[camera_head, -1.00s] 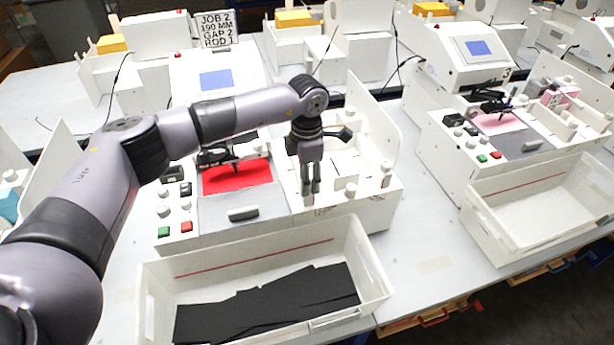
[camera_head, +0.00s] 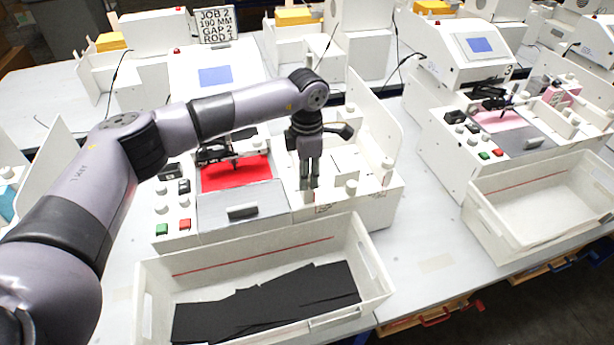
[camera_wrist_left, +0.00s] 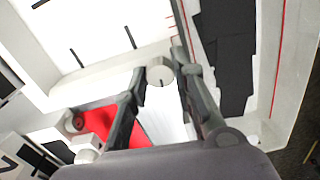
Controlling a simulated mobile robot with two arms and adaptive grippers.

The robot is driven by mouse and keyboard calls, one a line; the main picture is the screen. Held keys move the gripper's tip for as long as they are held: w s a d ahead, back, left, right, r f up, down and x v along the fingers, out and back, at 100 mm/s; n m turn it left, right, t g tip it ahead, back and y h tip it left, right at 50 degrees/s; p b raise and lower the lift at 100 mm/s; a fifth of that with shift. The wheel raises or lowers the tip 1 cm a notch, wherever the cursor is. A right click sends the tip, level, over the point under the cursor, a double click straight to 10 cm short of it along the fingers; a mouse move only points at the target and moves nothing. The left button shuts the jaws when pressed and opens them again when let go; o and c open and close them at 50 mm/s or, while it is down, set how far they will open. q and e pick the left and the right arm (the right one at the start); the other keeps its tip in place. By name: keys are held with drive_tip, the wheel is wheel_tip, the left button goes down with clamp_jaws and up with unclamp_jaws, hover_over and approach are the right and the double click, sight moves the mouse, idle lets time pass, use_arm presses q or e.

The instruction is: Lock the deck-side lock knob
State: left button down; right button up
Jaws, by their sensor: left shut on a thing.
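The pen plotter in front of me has a red sheet (camera_head: 236,173) on its bed and a grey flap (camera_head: 241,204) in front. My left gripper (camera_head: 309,186) points down at the front of the white deck, right of the flap. In the left wrist view its fingers (camera_wrist_left: 162,72) are closed around a white round knob (camera_wrist_left: 160,76) with a short dark line on its top. I take this to be the deck-side lock knob. In the head view the fingers largely hide it. My right gripper is not in view.
A white bin (camera_head: 150,290) with black sheets (camera_head: 270,302) stands in front of the plotter. Other white knobs (camera_head: 351,187) and an upright white panel (camera_head: 372,122) are to the gripper's right. Green (camera_head: 162,229) and red (camera_head: 185,224) buttons are left of the flap.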

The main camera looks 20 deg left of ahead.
use_arm(q)
drive_tip(key=m+b, duration=0.1)
drive_tip(key=b, duration=0.1)
drive_tip(key=m+b, duration=0.3)
drive_tip(key=m, duration=0.1)
drive_tip(key=shift+f+b, duration=0.25)
drive_tip(key=shift+b, duration=0.15)
drive_tip(key=m+b, duration=0.3)
drive_tip(key=m, duration=0.1)
drive_tip(key=shift+r+m, duration=0.15)
drive_tip(key=shift+m, duration=0.15)
drive_tip(key=m+b, duration=0.1)
drive_tip(key=m, duration=0.2)
drive_tip(key=shift+m+b, duration=0.3)
drive_tip(key=shift+b, duration=0.05)
drive_tip(key=shift+r+m+b, duration=0.15)
drive_tip(key=shift+m+b, duration=0.3)
drive_tip(key=shift+m, duration=1.35)
drive_tip(key=c, duration=1.3)
unclamp_jaws()
drive_tip(key=shift+c, duration=0.2)
